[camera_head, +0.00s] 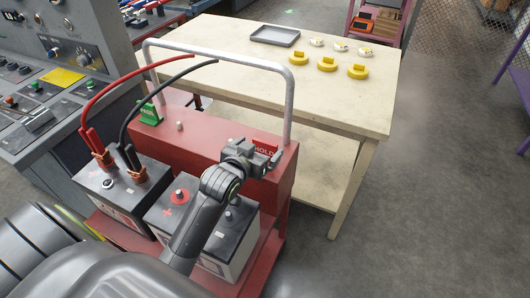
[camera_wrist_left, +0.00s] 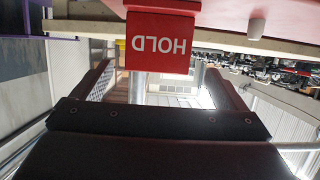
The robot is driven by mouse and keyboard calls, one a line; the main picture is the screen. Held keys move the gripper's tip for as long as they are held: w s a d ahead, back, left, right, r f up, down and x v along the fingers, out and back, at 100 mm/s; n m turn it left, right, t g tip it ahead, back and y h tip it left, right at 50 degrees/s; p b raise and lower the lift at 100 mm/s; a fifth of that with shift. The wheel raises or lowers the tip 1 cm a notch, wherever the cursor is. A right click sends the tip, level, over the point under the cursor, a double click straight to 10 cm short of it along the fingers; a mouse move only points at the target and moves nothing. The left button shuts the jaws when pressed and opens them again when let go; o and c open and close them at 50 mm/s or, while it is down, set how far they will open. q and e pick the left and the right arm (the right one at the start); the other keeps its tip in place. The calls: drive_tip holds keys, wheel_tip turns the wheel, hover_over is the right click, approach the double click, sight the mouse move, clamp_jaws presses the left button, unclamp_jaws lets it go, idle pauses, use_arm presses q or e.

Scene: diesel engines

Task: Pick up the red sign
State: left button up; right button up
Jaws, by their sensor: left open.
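The red sign (camera_head: 265,148) with white "HOLD" lettering stands on top of the red battery cart (camera_head: 190,150), near its right end. In the left wrist view the red sign (camera_wrist_left: 160,42) appears upside down at the upper middle. My left gripper (camera_head: 256,158) is open right at the sign and hides part of it in the head view. In the left wrist view my left gripper's fingers (camera_wrist_left: 165,85) are spread to either side of the sign's lower edge, with nothing held. How deep the sign sits between them I cannot tell. My right gripper is not in view.
Two batteries with a red cable (camera_head: 130,70) and a black cable (camera_head: 160,88) stand on the cart. A grey handle (camera_head: 291,95) arches over it. A green sign (camera_head: 150,114) is at its left. Behind is a cream table (camera_head: 345,110) with a tray and yellow parts.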

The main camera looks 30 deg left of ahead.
sight(264, 145)
use_arm(q)
drive_tip(key=shift+p+x, duration=0.3)
drive_tip(key=shift+x, duration=2.6)
drive_tip(key=shift+d, duration=0.15)
drive_tip(key=shift+c, duration=0.2)
drive_tip(key=c, duration=1)
drive_tip(key=shift+r, duration=0.1)
